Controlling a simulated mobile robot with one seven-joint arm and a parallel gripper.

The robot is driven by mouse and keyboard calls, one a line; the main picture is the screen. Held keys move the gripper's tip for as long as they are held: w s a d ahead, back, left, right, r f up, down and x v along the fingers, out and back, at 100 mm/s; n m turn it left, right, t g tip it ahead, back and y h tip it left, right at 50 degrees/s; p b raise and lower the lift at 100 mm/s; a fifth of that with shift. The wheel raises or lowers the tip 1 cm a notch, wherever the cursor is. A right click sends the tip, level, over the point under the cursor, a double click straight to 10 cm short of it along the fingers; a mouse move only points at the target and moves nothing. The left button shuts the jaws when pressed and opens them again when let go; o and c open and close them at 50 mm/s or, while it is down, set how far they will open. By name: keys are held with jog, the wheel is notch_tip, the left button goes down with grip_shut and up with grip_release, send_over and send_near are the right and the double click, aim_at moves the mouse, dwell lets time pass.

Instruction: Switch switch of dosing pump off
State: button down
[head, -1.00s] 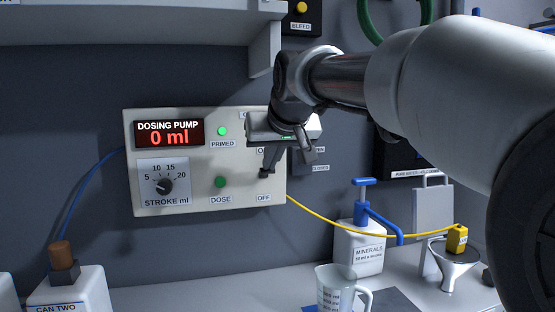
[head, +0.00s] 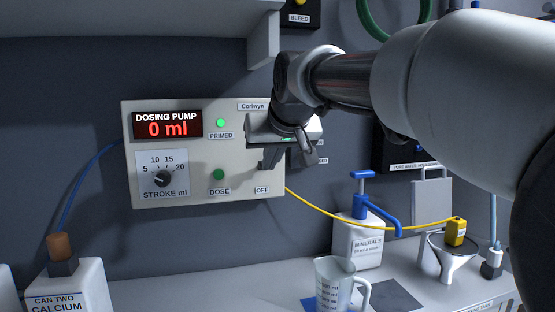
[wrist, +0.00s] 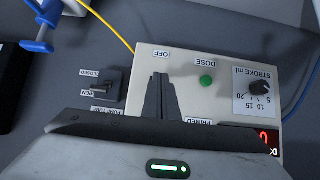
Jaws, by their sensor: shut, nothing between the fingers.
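The dosing pump (head: 150,202) is a pale box on the wall with a lit red "0 ml" display, a bright green PRIMED light, a green DOSE button and a stroke dial. Its OFF label (head: 262,190) is at the lower right of the panel. My gripper (head: 272,164) is shut and empty in front of the panel's right side, above the OFF label. In the wrist view the pump (wrist: 225,70) is upside down, and my closed fingers (wrist: 161,78) end close to the OFF label. The pump's switch itself is hidden behind my gripper.
A valve switch (wrist: 104,86) with OPEN and CLOSED labels is on the wall beside the pump. A yellow tube (head: 330,222) runs from the pump to a yellow block (head: 456,232) over a funnel. A minerals bottle (head: 352,246) and a measuring jug (head: 334,285) stand on the bench.

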jog(key=shift+s+f, duration=0.15)
jog(key=shift+f, duration=0.3)
jog(key=f+b, duration=0.2)
jog(key=f, duration=0.1)
jog(key=shift+s+d, duration=0.1)
jog(key=shift+s, duration=0.1)
dwell(1.5)
jog(key=shift+r+p, duration=0.75)
